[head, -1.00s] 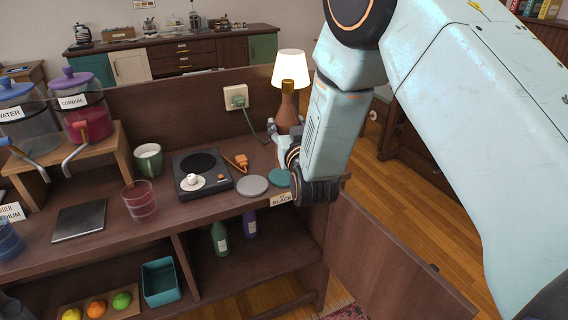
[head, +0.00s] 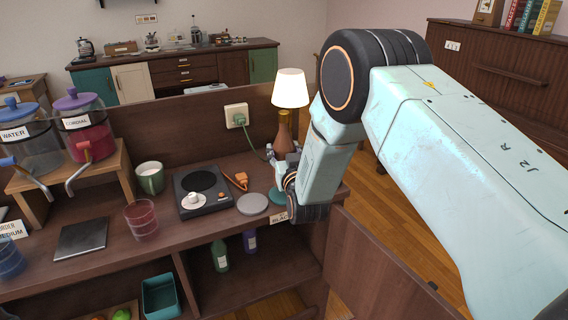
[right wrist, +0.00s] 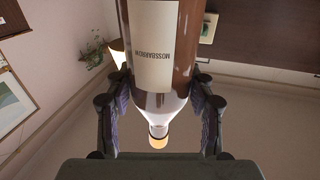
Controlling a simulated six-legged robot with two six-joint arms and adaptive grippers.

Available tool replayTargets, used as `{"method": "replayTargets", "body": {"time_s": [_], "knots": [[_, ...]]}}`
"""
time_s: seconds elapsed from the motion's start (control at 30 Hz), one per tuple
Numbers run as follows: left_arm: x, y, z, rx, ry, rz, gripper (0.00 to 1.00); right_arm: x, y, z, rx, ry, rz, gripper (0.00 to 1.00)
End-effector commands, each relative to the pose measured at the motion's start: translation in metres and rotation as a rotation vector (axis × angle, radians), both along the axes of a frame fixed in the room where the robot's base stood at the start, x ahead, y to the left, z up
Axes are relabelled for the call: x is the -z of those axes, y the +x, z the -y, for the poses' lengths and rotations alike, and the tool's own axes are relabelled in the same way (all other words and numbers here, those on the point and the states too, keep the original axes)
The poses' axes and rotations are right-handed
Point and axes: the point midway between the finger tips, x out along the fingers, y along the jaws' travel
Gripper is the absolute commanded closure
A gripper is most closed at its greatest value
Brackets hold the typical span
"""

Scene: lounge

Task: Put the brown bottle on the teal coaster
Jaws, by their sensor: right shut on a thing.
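The brown bottle (right wrist: 152,88), with a cream label and a pale cap, lies between the fingers of my right gripper (right wrist: 160,118) in the right wrist view. The gripper is shut on it. In the head view my right gripper (head: 283,166) is over the back right of the counter, at the teal coaster (head: 277,195). The gripper and arm partly cover the coaster and mostly hide the bottle, so I cannot tell whether the bottle touches the coaster. My left gripper is not in view.
A grey coaster (head: 252,204) lies just left of the teal one. A lamp (head: 290,90) stands close behind my gripper. A red glass (head: 142,221) is near the counter's front.

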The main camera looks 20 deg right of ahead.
Motion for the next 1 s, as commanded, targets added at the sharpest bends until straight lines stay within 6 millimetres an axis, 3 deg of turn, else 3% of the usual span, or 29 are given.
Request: {"method": "replayTargets", "body": {"time_s": [0.2,0.63,0.67,0.9,1.0], "knots": [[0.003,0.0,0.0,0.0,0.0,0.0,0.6,0.027,0.0,0.0,0.0,-0.001,0.004,1.0],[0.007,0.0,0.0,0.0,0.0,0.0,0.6,0.033,0.001,0.0,0.0,-0.001,0.006,1.0],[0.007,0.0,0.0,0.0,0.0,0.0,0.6,0.036,0.0,0.0,0.0,0.0,-0.001,0.46],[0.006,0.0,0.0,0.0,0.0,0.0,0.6,0.035,0.0,0.0,0.0,0.0,-0.001,0.25],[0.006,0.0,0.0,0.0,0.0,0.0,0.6,0.035,0.0,0.0,0.0,0.0,-0.001,0.24]]}}
